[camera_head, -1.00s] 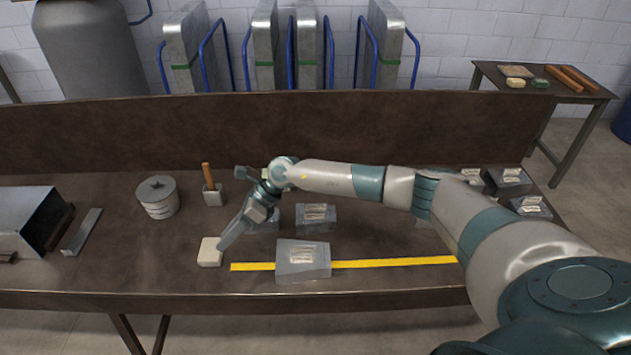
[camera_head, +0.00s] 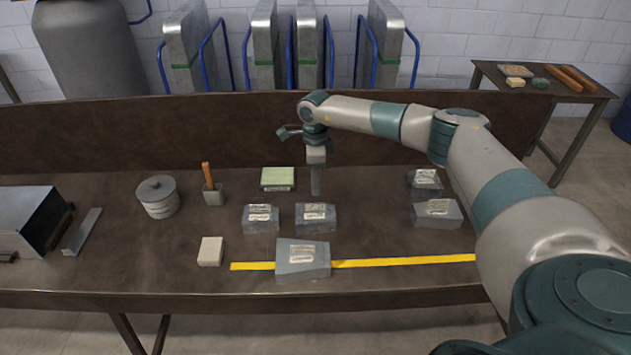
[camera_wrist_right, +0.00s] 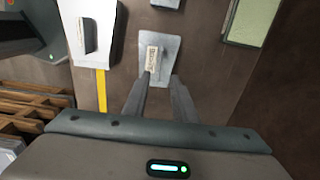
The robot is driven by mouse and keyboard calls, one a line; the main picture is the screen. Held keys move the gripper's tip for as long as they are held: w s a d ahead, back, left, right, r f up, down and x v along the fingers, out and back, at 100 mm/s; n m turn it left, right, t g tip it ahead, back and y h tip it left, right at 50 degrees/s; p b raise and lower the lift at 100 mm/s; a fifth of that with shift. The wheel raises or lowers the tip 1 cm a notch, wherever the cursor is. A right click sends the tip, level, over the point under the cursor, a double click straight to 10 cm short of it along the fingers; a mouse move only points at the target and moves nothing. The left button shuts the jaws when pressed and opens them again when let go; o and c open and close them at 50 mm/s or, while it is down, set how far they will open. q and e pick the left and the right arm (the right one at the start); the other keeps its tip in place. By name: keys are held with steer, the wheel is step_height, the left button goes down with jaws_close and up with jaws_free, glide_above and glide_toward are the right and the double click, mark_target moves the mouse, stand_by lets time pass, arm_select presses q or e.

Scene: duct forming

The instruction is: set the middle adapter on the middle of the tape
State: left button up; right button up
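The yellow tape (camera_head: 400,262) runs across the front of the bench. A grey labelled adapter (camera_head: 302,262) sits on its left part; both also show in the wrist view, the adapter (camera_wrist_right: 90,25) above the tape (camera_wrist_right: 101,92). Behind are two similar grey adapters, a left one (camera_head: 261,220) and a right one (camera_head: 316,219). Which one is the middle adapter I cannot tell. My right gripper (camera_head: 316,192) is above and behind the right one. In the wrist view its fingers (camera_wrist_right: 156,82) are apart and empty, pointing towards that adapter (camera_wrist_right: 158,58). My left gripper is out of view.
More grey adapters (camera_head: 437,214) stand at the right, near my arm. A pale block (camera_head: 210,251) lies left of the tape.

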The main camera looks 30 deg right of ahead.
steer(key=shift+f, duration=0.15)
step_height(320, 180, down, 9)
steer(key=b, duration=0.5)
steer(key=shift+b, duration=0.4)
jaws_close()
stand_by(0.9)
steer(key=shift+r, duration=0.2)
steer(key=shift+r+p, duration=2.5)
steer(key=shift+r, duration=2)
